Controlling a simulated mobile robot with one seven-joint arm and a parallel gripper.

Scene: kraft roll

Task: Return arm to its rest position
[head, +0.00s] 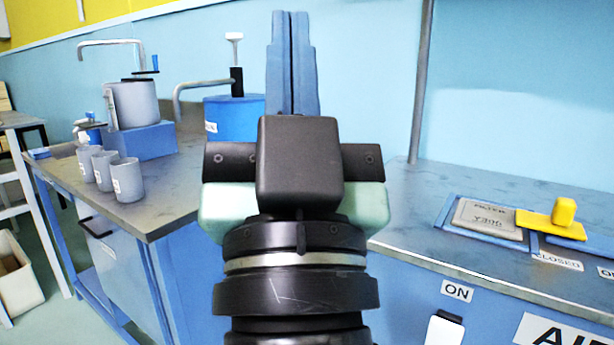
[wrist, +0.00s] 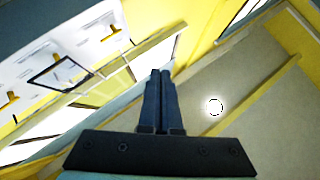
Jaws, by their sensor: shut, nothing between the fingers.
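My gripper (head: 291,22) points straight up in the middle of the head view, with its two blue fingers pressed together and nothing between them. It is raised in front of the pale blue wall, above and between the two benches, touching nothing that I can see. In the wrist view my gripper (wrist: 160,76) is also shut and empty, with the yellow upper wall and the ceiling beyond it. My arm hides part of the space between the benches.
The left bench (head: 165,205) holds several grey cups (head: 125,180), a grey pot on a blue block (head: 145,142) and a blue container (head: 232,120). The right bench (head: 420,200) carries a grey plate (head: 488,220) and a yellow handle (head: 563,212). A white bin (head: 20,285) stands on the floor at left.

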